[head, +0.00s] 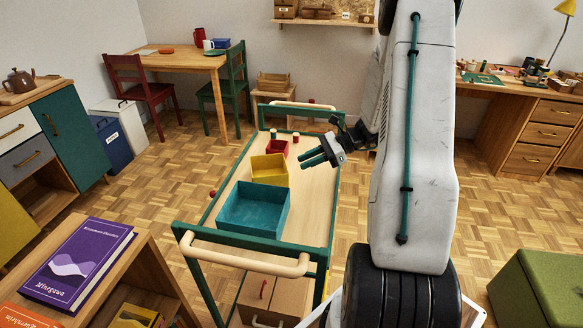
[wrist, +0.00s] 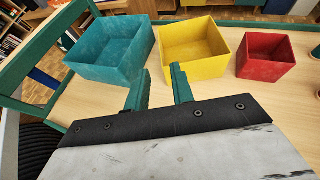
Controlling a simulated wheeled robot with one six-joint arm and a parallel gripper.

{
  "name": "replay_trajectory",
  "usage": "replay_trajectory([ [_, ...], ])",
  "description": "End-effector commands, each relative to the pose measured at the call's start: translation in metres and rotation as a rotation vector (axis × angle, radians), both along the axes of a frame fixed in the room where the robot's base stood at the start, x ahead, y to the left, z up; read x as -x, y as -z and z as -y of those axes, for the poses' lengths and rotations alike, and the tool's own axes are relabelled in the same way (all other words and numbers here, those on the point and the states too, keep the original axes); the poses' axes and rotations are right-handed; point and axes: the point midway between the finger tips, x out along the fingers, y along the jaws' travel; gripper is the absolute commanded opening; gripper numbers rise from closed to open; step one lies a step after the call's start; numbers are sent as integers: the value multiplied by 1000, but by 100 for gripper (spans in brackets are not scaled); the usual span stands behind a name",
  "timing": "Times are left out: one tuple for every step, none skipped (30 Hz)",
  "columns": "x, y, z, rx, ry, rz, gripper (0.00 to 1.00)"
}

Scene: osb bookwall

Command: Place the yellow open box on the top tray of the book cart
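The yellow open box (head: 269,169) stands upright on the wooden top tray (head: 312,204) of the green-framed book cart. It sits between a larger teal open box and a smaller red one. In the wrist view the yellow box (wrist: 196,50) is just beyond my fingertips, with its open top and empty inside showing. My gripper (head: 315,157) is above the tray, to the right of the yellow box. In the wrist view my gripper (wrist: 160,80) has its two green fingers apart with nothing between them.
The teal box (head: 254,207) is nearer the cart's cream handle (head: 243,257); the red box (head: 277,148) is farther back. Small cylinders stand at the tray's far end. A bookshelf with a purple book (head: 78,262) is at the left front. The tray's right side is clear.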

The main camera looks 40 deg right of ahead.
Motion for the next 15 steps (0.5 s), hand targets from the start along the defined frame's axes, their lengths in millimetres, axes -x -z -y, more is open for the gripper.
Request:
replay_trajectory([
  [3,-3,6,0,2,1,24],
  [5,-4,9,-1,2,0,24],
  [7,-6,13,-1,2,0,24],
  [8,-7,14,-1,1,0,24],
  [9,-8,16,0,0,0,24],
  [10,-10,16,4,-6,1,24],
  [10,-13,14,11,-15,4,24],
  [10,-17,11,20,-28,7,24],
  [10,-24,4,40,-59,14,24],
  [9,-31,-4,60,-87,22,24],
  [10,-39,-13,86,-123,32,24],
  [11,-52,-28,124,-179,46,24],
  [12,-62,-40,157,-227,60,24],
  [15,-72,-53,193,-279,73,24],
  [19,-86,-71,244,-352,96,24],
])
